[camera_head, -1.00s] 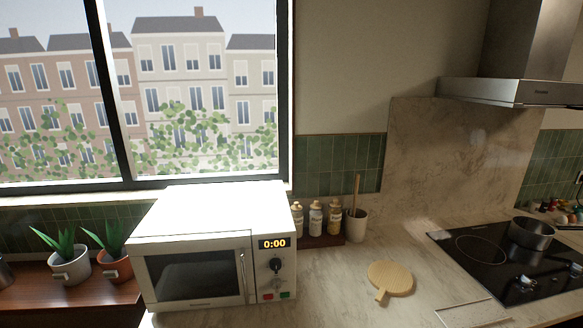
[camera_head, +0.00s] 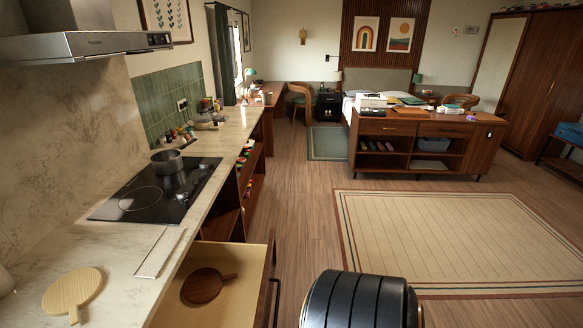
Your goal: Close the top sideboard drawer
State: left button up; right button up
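A wooden sideboard (camera_head: 486,149) stands far off at the back right, in front of the bed. Its left upper drawer front (camera_head: 385,128) and right upper drawer front (camera_head: 445,131) look roughly flush, but it is too far to tell for sure. Close by, a drawer (camera_head: 226,255) under the kitchen counter stands pulled out. Its handle (camera_head: 275,292) faces right, and a dark round wooden board (camera_head: 203,286) lies inside. I cannot tell whether this drawer belongs to the sideboard named in the task. Neither of my grippers is in view.
The counter (camera_head: 219,184) runs along the left, with a hob (camera_head: 140,201), a pot (camera_head: 167,162) and a light round board (camera_head: 72,290).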

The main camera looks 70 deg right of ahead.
aim_at(245, 301)
jog(key=z, duration=1.8)
